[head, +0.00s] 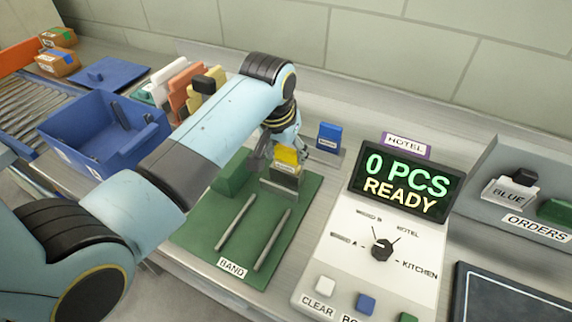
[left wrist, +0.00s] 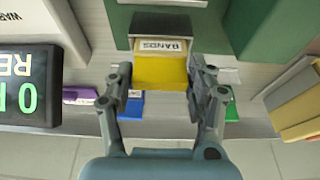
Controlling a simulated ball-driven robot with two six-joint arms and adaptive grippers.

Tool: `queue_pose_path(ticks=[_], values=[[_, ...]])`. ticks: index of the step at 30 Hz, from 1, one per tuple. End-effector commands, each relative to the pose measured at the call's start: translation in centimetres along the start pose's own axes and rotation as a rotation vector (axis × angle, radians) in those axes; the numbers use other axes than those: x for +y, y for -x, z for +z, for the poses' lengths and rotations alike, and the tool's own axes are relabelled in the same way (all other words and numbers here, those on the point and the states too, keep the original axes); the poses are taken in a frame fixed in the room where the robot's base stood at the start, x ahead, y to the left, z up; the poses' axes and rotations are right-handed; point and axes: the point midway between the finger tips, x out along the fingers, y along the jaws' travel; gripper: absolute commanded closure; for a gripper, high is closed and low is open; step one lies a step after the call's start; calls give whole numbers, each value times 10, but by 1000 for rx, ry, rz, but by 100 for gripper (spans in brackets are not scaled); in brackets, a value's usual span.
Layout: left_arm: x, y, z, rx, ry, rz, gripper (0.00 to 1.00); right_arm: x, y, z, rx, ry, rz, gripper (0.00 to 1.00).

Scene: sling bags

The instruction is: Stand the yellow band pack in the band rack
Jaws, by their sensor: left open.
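The yellow band pack (head: 287,156) stands upright in the grey band rack (head: 282,186) at the back of the green mat, its lower part hidden by the rack. In the left wrist view the yellow pack (left wrist: 160,72), with its BANDS label, shows between my fingers, against the dark rack (left wrist: 150,20). My left gripper (head: 284,152) is open, one finger on each side of the pack; the wrist view shows the open fingers (left wrist: 162,85) with gaps beside it. My right gripper is not in view.
A blue pack (head: 329,137) stands close behind, right of the rack. A green block (head: 232,171) and two rods lie on the mat (head: 206,236). The control panel with its READY screen (head: 401,183) is to the right. A blue bin (head: 85,130) stands left.

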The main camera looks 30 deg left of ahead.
Motion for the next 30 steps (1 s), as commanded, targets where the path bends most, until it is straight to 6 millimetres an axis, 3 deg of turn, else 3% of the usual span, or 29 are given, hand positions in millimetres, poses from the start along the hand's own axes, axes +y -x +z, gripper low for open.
queue_pose_path(ticks=[3, 12, 30], values=[[0, 0, 0, 0, 0, 0, 47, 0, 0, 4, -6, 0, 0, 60], [0, 0, 0, 0, 0, 0, 86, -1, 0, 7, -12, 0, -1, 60], [0, 22, -7, 1, 0, 0, 86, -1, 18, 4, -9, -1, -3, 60]])
